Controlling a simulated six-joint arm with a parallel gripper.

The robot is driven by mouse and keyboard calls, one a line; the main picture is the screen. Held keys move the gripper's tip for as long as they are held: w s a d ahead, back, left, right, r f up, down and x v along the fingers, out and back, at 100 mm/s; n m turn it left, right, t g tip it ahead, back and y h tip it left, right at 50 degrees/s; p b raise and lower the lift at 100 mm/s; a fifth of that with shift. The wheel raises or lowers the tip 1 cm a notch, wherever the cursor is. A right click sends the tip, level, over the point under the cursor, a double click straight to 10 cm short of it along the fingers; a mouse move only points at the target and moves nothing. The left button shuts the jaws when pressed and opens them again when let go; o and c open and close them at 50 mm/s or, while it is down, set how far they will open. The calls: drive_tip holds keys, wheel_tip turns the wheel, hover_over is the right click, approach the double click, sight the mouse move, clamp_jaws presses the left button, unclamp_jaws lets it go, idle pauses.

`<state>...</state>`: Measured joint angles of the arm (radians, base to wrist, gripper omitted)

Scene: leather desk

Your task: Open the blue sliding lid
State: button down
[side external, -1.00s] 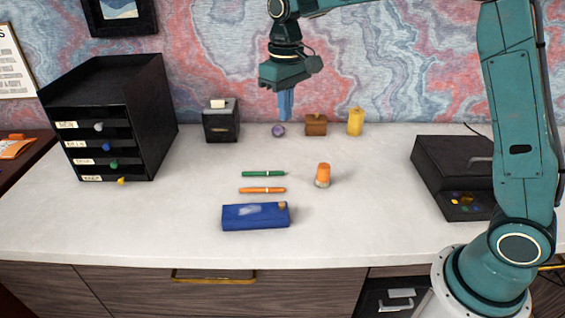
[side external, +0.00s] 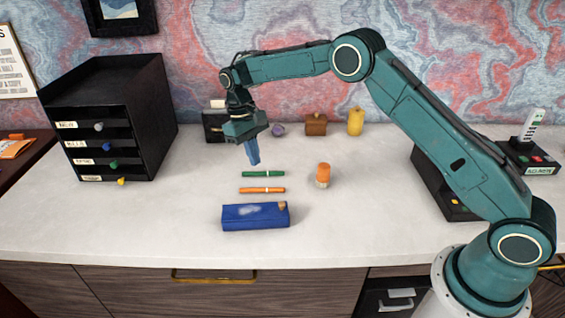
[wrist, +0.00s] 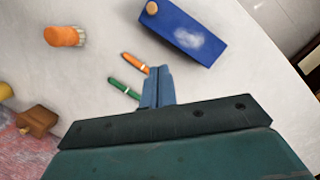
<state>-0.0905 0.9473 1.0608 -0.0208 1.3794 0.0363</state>
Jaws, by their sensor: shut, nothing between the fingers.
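The blue box with its blue sliding lid (side external: 262,218) lies near the front of the desk. Its top has a pale smudge and a small round tan knob (side external: 282,205) at the right end. In the wrist view the blue lid (wrist: 180,28) is at the top, with the knob (wrist: 152,8) at its upper left end. The lid looks closed over the box. My gripper (side external: 254,162) is shut and empty, above the desk behind the pens and apart from the box. Its blue fingers also show in the wrist view (wrist: 158,72).
A green pen (side external: 263,174) and an orange pen (side external: 262,190) lie between my gripper and the box. An orange-topped brush (side external: 323,175) stands to the right. A black drawer unit (side external: 110,120) is at left. The desk right of the blue box is clear.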

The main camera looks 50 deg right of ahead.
approach(276, 205)
drive_tip(key=f, duration=0.2)
drive_tip(key=w+f, duration=0.2)
drive_tip(key=f, duration=0.1)
drive_tip(key=shift+w+a+f, duration=0.1)
drive_tip(key=shift+w+f, duration=0.15)
drive_tip(key=shift+f, duration=0.05)
drive_tip(key=shift+s, duration=2)
drive_tip(key=s+d, duration=0.3)
drive_tip(key=d, duration=0.1)
drive_tip(key=s+d, duration=0.7)
drive_tip(key=d, duration=0.1)
drive_tip(key=shift+s+d, duration=0.4)
drive_tip(key=shift+w, duration=0.15)
